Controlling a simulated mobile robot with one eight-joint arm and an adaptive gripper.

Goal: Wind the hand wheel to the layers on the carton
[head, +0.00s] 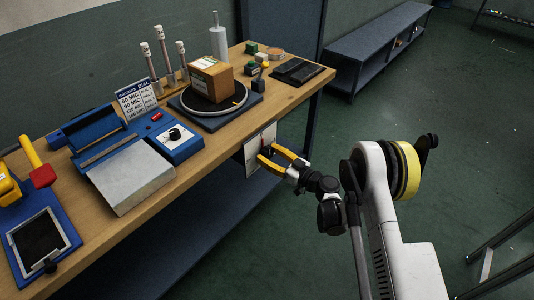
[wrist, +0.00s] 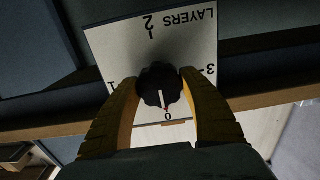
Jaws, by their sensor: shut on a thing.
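A round dark knob (wrist: 157,82) sits on a white plate (wrist: 112,47) marked LAYERS, with 0, 1, 2 and 3 around it. Its white pointer is at the 0. The plate, upside down in the wrist view, also shows in the head view (head: 252,160) on the bench front. My gripper (wrist: 158,88) is shut on the knob, one yellow finger on each side; it also shows in the head view (head: 266,153). The brown carton (head: 211,76) stands on a dark round turntable (head: 236,101) on the bench. The print on its label is too small to read.
The wooden bench (head: 119,208) carries a blue sealer-like device with a dial (head: 174,134), a printed sign (head: 137,99), several upright posts and small blocks. A blue low bench (head: 375,45) stands behind. The green floor right of the bench is mostly clear.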

